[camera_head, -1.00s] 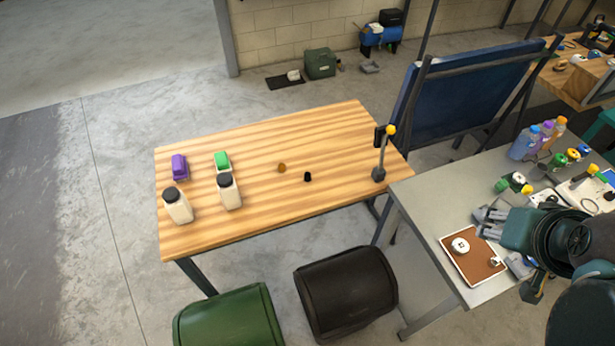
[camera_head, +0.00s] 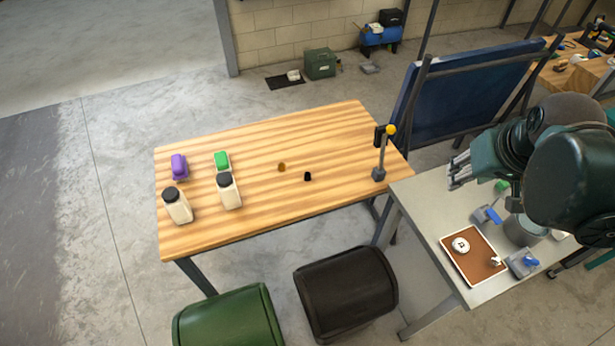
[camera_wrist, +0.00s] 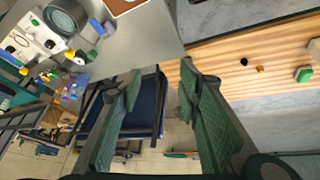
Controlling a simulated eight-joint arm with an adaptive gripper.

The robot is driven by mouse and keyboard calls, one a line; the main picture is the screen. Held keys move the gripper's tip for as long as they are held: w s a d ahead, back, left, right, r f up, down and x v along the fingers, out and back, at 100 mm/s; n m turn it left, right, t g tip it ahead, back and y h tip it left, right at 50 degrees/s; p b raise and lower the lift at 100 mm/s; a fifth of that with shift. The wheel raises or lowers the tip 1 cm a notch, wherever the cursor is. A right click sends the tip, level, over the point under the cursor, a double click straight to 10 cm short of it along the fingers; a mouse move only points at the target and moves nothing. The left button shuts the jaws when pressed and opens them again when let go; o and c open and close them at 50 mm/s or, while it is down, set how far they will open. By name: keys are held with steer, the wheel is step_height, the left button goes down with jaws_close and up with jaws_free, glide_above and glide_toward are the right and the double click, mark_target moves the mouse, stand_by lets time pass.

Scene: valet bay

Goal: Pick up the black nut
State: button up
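The black nut (camera_head: 308,176) is a small dark piece lying on the striped wooden table, right of its middle. It also shows in the wrist view (camera_wrist: 244,62), to the upper right, beside a small brown nut-like piece (camera_wrist: 260,69). That brown piece (camera_head: 281,167) lies just left of the black nut in the head view. My gripper (camera_head: 456,171) is above the grey metal table, well to the right of the nut. In the wrist view my gripper (camera_wrist: 157,90) has its two green fingers wide apart with nothing between them.
White bottles with black caps (camera_head: 228,191), a purple block (camera_head: 179,166) and a green block (camera_head: 222,160) stand at the wooden table's left. A post with a yellow top (camera_head: 381,155) stands at its right edge. The wood around the nut is clear.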

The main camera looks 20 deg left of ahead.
steer(key=w+a+f+n+g, duration=0.2)
steer(key=w+a+f+n, duration=0.15)
steer(key=w+a, duration=0.65)
steer(key=n+g+h, duration=0.1)
steer(key=n+g, duration=0.2)
steer(key=n, duration=0.6)
glide_above(307, 176)
steer(key=w, duration=0.1)
steer(key=f, duration=1.8)
steer(key=f+b, duration=0.1)
steer(key=f, duration=0.8)
steer(key=shift+w+a, duration=0.1)
steer(key=shift+a, duration=0.3)
steer(key=shift+a+f, duration=0.25)
steer(key=shift+f, duration=0.05)
steer(key=shift+f, duration=1.25)
